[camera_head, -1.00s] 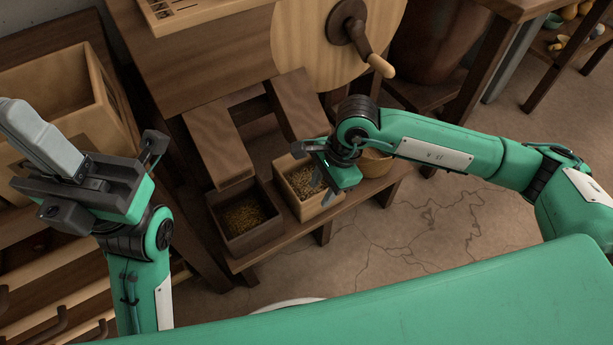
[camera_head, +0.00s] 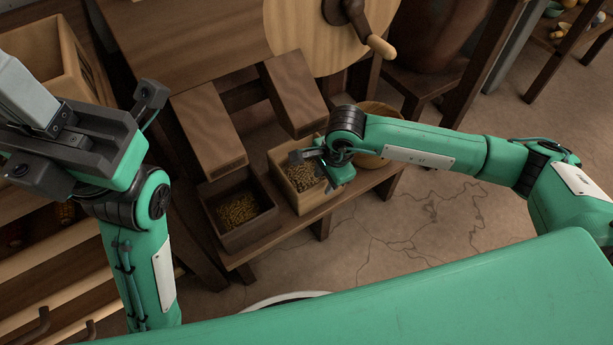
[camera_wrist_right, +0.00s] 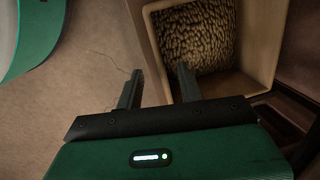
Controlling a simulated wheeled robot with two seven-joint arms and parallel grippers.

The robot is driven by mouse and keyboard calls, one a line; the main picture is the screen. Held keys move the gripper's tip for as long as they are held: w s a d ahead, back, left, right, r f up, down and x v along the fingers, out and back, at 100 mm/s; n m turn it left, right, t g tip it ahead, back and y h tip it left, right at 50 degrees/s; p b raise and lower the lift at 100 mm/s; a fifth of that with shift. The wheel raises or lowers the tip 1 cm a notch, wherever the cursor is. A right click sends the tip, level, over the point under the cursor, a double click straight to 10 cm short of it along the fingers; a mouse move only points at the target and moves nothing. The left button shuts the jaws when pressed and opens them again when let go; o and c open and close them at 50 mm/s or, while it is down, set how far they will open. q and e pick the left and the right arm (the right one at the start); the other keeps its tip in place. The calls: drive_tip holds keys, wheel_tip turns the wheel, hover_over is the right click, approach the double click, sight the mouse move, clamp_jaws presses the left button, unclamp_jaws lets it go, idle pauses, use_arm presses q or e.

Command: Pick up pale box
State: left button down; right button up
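The pale box (camera_head: 315,204) is an open wooden box holding brown grain, standing on a low dark bench. My right gripper (camera_head: 309,156) is at its right rim. In the right wrist view my right gripper (camera_wrist_right: 158,85) has its two fingers apart. The near wall of the pale box (camera_wrist_right: 264,55) lies between them, one finger outside and one inside over the grain. I cannot tell whether either finger touches the wall. My left gripper (camera_head: 28,92) is far left, away from the box; its grey fingers appear together with nothing visible between them.
A dark box (camera_head: 250,232) with grain stands left of the pale box on the bench (camera_head: 345,196). A round bowl (camera_head: 372,160) stands close on the right, partly behind my right arm. Two wooden chutes (camera_head: 207,125) overhang the boxes from behind. Cracked floor (camera_head: 420,235) is clear in front.

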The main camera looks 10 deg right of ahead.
sight(323, 183)
drive_tip(key=f, duration=0.1)
drive_tip(key=f+b, duration=0.1)
drive_tip(key=f, duration=0.1)
drive_tip(key=shift+w+a+f+b, duration=0.15)
drive_tip(key=shift+a+f+b, duration=0.15)
drive_tip(key=shift+f+b, duration=0.05)
